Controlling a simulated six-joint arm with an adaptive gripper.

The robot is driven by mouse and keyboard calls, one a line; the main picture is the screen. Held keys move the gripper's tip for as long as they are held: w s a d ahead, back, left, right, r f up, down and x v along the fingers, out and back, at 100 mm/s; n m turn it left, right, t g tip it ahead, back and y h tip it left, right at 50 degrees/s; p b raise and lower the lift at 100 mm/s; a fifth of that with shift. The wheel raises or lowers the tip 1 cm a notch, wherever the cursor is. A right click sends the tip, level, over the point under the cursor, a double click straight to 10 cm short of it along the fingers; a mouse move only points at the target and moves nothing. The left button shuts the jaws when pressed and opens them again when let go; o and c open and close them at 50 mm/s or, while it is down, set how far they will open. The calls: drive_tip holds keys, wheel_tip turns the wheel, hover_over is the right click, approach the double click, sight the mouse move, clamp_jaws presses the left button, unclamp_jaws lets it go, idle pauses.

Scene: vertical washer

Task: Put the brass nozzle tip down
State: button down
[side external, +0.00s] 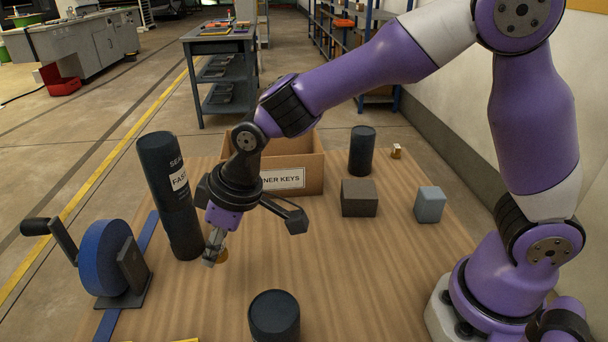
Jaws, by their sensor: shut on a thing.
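My gripper (214,248) points down over the left middle of the wooden table, right of the tall black cylinder. It is shut on the brass nozzle tip (223,256), which shows as a small brass-coloured piece at the fingertips. The fingers hide most of it. I cannot tell whether it touches the table or hangs just above it.
A tall black labelled cylinder (166,190) leans slightly close left. A blue crank wheel (105,258) stands far left. A cardboard box (311,158) is behind my gripper. Black cylinders (274,318) (362,150), a dark block (359,198), blue-grey block (429,204) and small brass-and-white piece (397,151) stand around. The table's right-centre (370,265) is clear.

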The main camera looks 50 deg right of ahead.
drive_tip(key=r, duration=0.9)
drive_tip(key=shift+w+d, duration=0.2)
drive_tip(key=w+d+m+h, duration=0.2)
drive_tip(key=w+d+m, duration=0.45)
drive_tip(key=d, duration=0.75)
drive_tip(key=w+d+m+h, duration=0.2)
drive_tip(key=w+d+m, duration=0.45)
drive_tip(key=d, duration=0.65)
drive_tip(key=shift+n, duration=0.9)
drive_tip(key=x, duration=0.3)
drive_tip(key=s+x, duration=0.1)
drive_tip(key=x, duration=0.3)
drive_tip(key=s+a+f+x, duration=0.1)
drive_tip(key=x, duration=0.3)
drive_tip(key=shift+s+f, duration=0.1)
drive_tip(key=shift+s, duration=0.05)
drive_tip(key=shift+f, duration=1.9)
drive_tip(key=shift+f, duration=0.2)
drive_tip(key=c, duration=0.6)
unclamp_jaws()
